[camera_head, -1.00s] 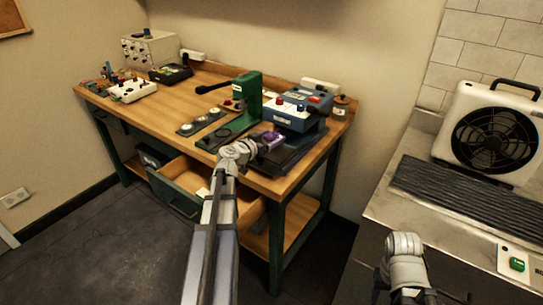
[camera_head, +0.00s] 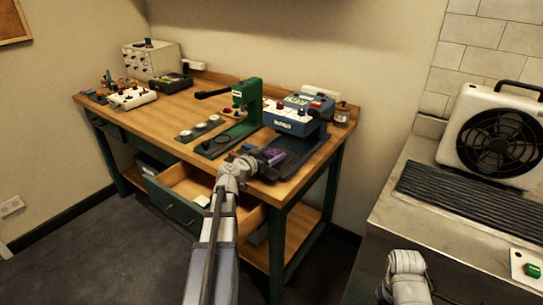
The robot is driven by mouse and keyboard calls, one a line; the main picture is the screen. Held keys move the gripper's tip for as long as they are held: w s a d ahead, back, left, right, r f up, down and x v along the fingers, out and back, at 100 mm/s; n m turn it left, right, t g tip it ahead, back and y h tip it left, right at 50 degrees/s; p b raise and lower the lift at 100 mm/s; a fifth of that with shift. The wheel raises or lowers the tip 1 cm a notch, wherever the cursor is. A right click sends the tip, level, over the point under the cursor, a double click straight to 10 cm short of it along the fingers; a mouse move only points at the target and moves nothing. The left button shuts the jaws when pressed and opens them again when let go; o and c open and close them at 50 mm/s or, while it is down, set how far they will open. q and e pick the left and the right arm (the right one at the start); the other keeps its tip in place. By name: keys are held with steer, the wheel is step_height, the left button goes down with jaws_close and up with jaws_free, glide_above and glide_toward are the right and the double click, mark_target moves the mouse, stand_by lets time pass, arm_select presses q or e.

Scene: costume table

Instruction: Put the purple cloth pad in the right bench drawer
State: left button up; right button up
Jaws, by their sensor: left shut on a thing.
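The purple cloth pad (camera_head: 273,153) is a small dark purple patch at the front of the blue press, above its dark base plate. My left gripper (camera_head: 263,156) is shut on it; the fingers are small and partly blend with the dark plate. I cannot tell whether the pad touches the plate. The right bench drawer (camera_head: 172,202) is pulled open below the table top, left of my left arm, which hides part of it. A small pale item (camera_head: 202,200) lies in it. My right arm shows at bottom right, but its fingertips are out of view.
The blue press (camera_head: 297,116) and a green hand press (camera_head: 246,100) stand close to the pad. Round pieces on a dark strip (camera_head: 200,129) lie to the left. The wooden bench top (camera_head: 180,108) is largely clear at left centre. A fan (camera_head: 497,140) stands on the right counter.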

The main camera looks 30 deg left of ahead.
arm_select(q)
steer(key=shift+f, duration=0.25)
steer(key=o, duration=1.2)
steer(key=shift+r, duration=0.1)
steer(key=shift+o, duration=0.2)
